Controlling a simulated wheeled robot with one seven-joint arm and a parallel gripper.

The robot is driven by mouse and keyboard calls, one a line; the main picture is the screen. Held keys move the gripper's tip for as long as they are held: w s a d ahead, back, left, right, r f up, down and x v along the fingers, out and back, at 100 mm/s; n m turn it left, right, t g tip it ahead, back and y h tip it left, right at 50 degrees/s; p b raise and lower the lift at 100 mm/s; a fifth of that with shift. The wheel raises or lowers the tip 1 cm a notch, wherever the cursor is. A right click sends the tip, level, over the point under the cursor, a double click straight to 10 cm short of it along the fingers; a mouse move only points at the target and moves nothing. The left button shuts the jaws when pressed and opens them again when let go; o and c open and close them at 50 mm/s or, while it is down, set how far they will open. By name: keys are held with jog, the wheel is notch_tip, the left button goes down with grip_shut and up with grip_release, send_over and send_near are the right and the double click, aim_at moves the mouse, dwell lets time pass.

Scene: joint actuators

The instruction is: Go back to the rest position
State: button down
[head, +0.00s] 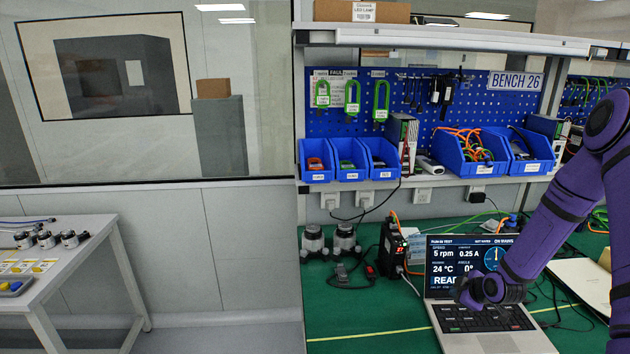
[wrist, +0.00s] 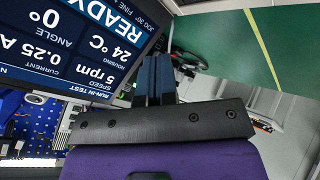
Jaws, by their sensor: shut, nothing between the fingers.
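My purple arm (head: 550,225) reaches in from the right of the head view. Its end hangs in front of the open laptop (head: 480,322) and covers part of the screen and keyboard. My gripper's fingers do not show clearly there. In the wrist view my gripper (wrist: 154,66) has its two dark fingers together with nothing between them. The laptop screen (wrist: 70,45) appears upside down and close by on the left of that view.
Two round actuators (head: 345,240) and a black driver box (head: 392,245) with cables stand left of the laptop on the green bench mat (head: 350,320). A white side table (head: 75,255) stands at left.

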jog(key=s+a+r+m+g+h, duration=0.1)
jog(key=s+a+r+m, duration=0.15)
jog(key=r, duration=0.75)
jog(key=s+a+r+m+h, duration=0.1)
jog(key=s+r, duration=0.2)
jog(key=r, duration=0.7)
jog(key=s+a+r+m+g+h, duration=0.1)
jog(key=s+a+r+m, duration=0.1)
jog(key=r, duration=0.8)
jog(key=s+a+r+m, duration=0.2)
jog(key=s+a+r, duration=0.1)
jog(key=s, duration=0.6)
jog(key=s+a+r+m+g, duration=0.1)
jog(key=s+a+r+m, duration=0.1)
jog(key=s+r, duration=0.4)
jog(key=s+a+r+m+y, duration=0.1)
jog(key=s+a+r, duration=0.3)
jog(key=s, duration=0.7)
jog(key=shift+s+a+r+m, duration=0.25)
jog(key=shift+s+r+m, duration=0.15)
jog(key=shift+m, duration=0.15)
